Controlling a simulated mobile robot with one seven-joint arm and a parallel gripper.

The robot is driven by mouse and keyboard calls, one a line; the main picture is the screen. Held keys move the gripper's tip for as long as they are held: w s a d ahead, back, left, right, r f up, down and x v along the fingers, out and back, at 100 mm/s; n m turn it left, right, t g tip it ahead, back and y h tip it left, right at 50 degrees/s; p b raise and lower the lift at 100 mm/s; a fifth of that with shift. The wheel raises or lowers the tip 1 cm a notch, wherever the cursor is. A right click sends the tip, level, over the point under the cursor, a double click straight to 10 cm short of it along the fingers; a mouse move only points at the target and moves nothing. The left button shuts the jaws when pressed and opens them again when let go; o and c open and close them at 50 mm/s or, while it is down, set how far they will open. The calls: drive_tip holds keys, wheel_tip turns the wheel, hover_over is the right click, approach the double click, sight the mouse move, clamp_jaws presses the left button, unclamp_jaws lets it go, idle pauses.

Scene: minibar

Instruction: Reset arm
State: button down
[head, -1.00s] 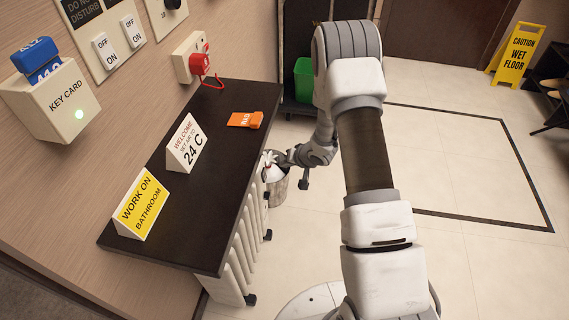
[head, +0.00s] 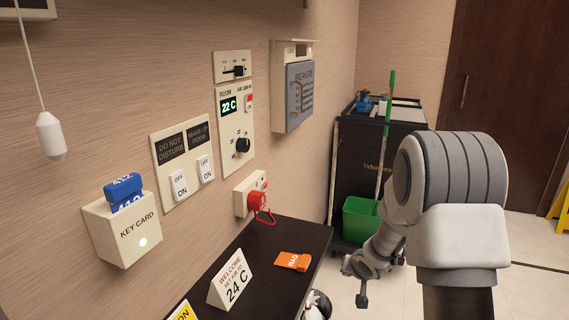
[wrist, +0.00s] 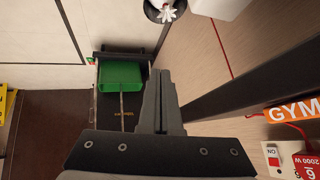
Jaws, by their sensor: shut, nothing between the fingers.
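My gripper (wrist: 160,75) is shut and empty in the wrist view, its two fingers together. In the head view my gripper (head: 362,298) hangs low to the right of the dark counter (head: 262,245), apart from it. My arm is bent in front of the cleaning cart, its elbow high at the right. The wrist view shows the counter (wrist: 250,85) to the right of the fingers and the green bucket (wrist: 121,76) beyond them on the left.
An orange tag (head: 293,261) and a "24 C" sign (head: 231,280) are on the counter. A red plug (head: 257,200) sits in the wall socket. The dark cart (head: 375,150) stands behind my arm. A bin (wrist: 165,8) shows at the wrist view's top.

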drive_tip(key=s+d+r+h, duration=0.1)
drive_tip(key=s+r, duration=0.6)
drive_tip(key=r, duration=0.2)
drive_tip(key=s+d+r+h, duration=0.1)
drive_tip(key=s+r+h, duration=0.1)
drive_tip(key=s+r, duration=0.6)
drive_tip(key=s+a+r+n+g+y, duration=0.1)
drive_tip(key=s+a+r, duration=0.2)
drive_tip(key=s, duration=0.6)
drive_tip(key=s+a+r+n+g+y, duration=0.1)
drive_tip(key=s+a+r, duration=0.25)
drive_tip(key=s, duration=0.55)
wheel_tip(320, 180, up, 15)
drive_tip(key=p, duration=1.5)
drive_tip(key=shift+s+d+n, duration=0.3)
drive_tip(key=shift+s+d, duration=0.05)
